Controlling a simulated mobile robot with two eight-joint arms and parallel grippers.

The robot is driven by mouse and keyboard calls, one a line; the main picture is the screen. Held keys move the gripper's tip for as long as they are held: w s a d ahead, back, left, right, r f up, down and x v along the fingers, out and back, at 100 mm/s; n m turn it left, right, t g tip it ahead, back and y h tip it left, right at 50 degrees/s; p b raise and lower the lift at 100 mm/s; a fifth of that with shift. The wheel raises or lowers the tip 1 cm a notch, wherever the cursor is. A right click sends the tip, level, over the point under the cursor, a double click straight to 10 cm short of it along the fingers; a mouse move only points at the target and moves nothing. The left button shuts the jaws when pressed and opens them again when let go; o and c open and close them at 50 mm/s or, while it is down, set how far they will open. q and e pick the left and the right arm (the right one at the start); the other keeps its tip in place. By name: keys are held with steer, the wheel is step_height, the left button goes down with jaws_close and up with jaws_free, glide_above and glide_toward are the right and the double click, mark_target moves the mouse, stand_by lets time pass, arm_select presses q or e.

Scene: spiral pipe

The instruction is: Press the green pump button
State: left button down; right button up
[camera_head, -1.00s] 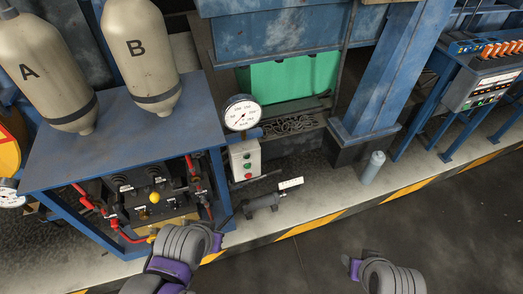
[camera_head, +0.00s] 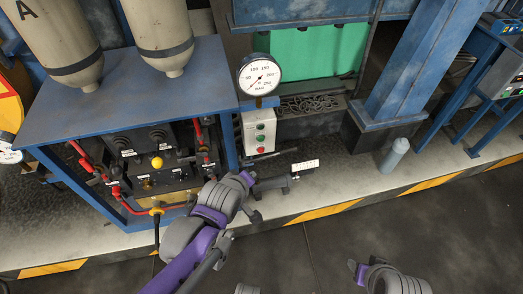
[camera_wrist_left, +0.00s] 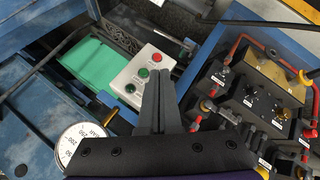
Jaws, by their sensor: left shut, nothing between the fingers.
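A light grey control box (camera_head: 258,132) stands on a post below the pressure gauge. The labels are too small to read. My left gripper (camera_head: 248,178) is just below the box in the head view. Its fingers (camera_wrist_left: 159,85) are shut and empty, overlapping the box's edge in the wrist view; contact is unclear.
The gauge (camera_head: 259,75) sits above the box. A blue bench (camera_head: 120,85) with valves and red hoses is at left. A grey fitting (camera_head: 275,184) with a white tag lies below the box, and a grey cylinder (camera_head: 394,155) stands at right.

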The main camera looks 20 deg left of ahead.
mark_target(261, 139)
arm_select(q)
steer(key=w+d+f+n+t+b, duration=0.2)
steer(key=w+d+f+n+b, duration=0.1)
steer(key=w+f+n+b, duration=0.2)
steer(key=w+f+n, duration=0.2)
steer(key=w, duration=0.1)
steer(key=shift+w+f+t+h, duration=0.3)
steer(key=shift+w+f, duration=0.05)
steer(key=shift+w, duration=0.05)
arm_select(e)
step_height(261, 139, down, 8)
steer(key=shift+w+r, duration=0.15)
steer(key=shift+w, duration=0.05)
arm_select(q)
steer(key=shift+a, duration=0.1)
steer(key=w+a+b, duration=0.1)
steer(key=w+a, duration=0.3)
steer(key=w, duration=0.3)
steer(key=shift+w+a, duration=0.15)
steer(key=shift+w, duration=0.15)
arm_select(e)
steer(key=shift+w+f, duration=0.1)
steer(key=shift+f, duration=0.8)
arm_select(q)
steer(key=shift+w+a, duration=0.25)
steer(key=shift+w, duration=0.1)
